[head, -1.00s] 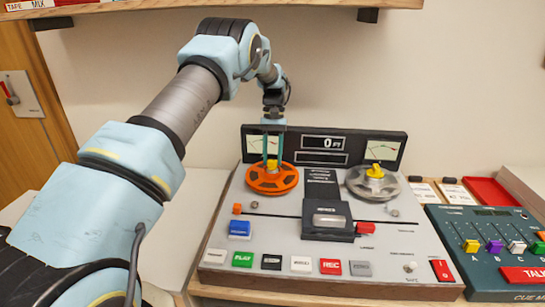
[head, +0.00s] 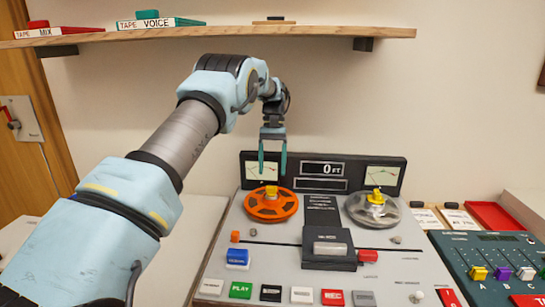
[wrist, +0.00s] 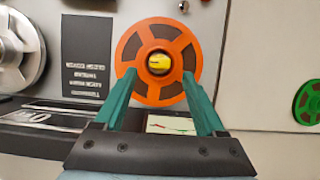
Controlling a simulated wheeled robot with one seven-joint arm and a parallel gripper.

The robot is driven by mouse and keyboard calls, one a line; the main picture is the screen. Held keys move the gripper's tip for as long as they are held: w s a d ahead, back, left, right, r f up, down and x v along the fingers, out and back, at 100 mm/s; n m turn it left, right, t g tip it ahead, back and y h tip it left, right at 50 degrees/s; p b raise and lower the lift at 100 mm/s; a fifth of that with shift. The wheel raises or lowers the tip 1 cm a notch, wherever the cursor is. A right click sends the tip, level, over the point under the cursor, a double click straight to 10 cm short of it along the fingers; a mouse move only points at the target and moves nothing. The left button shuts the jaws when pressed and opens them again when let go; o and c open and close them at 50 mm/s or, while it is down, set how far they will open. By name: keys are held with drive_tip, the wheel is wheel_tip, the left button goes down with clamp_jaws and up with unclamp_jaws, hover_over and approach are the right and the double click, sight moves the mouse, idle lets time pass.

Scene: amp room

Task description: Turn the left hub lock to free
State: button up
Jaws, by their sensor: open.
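The left hub lock (head: 271,191) is a yellow knob at the centre of the orange reel (head: 270,206) on the tape machine's left side. In the wrist view the yellow hub lock (wrist: 159,63) sits inside the orange reel (wrist: 128,52), beyond and between my fingers. My gripper (head: 272,170) is open and empty, pointing down above the hub lock and apart from it. It also shows in the wrist view (wrist: 160,85) with teal fingers spread. I cannot read the lock's setting.
A clear grey reel (head: 372,212) with its own yellow lock (head: 376,196) is on the right. The meter panel (head: 323,172) rises behind the reels. A shelf (head: 300,32) hangs above. A mixer (head: 490,255) stands at the right.

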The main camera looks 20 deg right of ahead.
drive_tip(key=shift+v, duration=2.75)
